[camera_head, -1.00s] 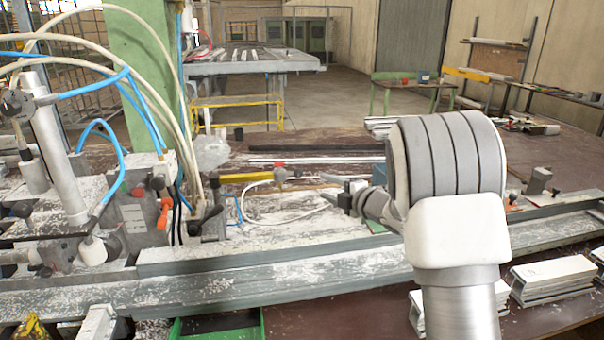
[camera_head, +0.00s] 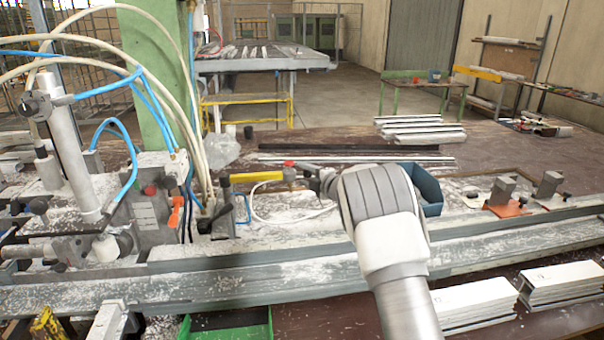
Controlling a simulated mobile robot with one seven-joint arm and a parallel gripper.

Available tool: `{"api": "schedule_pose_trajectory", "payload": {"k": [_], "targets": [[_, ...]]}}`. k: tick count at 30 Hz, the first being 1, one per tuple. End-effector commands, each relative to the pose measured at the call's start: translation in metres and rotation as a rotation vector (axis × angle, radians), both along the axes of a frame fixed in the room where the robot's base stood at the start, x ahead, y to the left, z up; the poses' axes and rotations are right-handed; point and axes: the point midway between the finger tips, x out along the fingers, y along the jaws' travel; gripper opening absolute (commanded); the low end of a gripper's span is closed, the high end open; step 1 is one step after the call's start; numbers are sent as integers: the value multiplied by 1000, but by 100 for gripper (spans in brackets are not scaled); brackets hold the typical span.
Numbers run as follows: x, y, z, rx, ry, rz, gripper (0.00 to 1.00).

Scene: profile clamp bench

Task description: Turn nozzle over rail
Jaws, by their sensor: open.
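A yellow-bodied air nozzle (camera_head: 255,177) with a red part at its right end lies behind the long grey rail (camera_head: 290,275), at mid-picture. A pale thin hose loops on the bench just below it. The rail runs across the front of the bench, dusted white. My gripper (camera_head: 308,176) is open at the right end of the nozzle, by the red part. The fingertips are small and partly merged with the nozzle end, so contact cannot be told. My arm covers part of the rail.
A clamp machine (camera_head: 145,215) with hoses and a green column (camera_head: 150,100) stand at left. A blue bin (camera_head: 428,190) is right behind my wrist. Clamp blocks (camera_head: 502,190) stand at right. White profiles (camera_head: 560,280) lie at front right, a green tray (camera_head: 225,328) at front.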

Motion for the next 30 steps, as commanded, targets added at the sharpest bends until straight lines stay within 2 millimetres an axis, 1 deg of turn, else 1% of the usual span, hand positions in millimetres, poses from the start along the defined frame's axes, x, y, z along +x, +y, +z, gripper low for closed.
{"api": "schedule_pose_trajectory", "payload": {"k": [3,6,17,18,20,21,26,27,30], "targets": [[9,6,-2,-1,0,0,53],[13,9,-3,-1,-1,0,53],[15,11,-4,0,0,0,53],[15,11,-4,0,0,0,49],[15,11,-4,0,0,0,38],[15,11,-3,0,0,0,31],[15,11,-3,0,0,0,2],[15,11,-3,0,0,0,0],[15,10,-3,0,0,-1,0]]}}
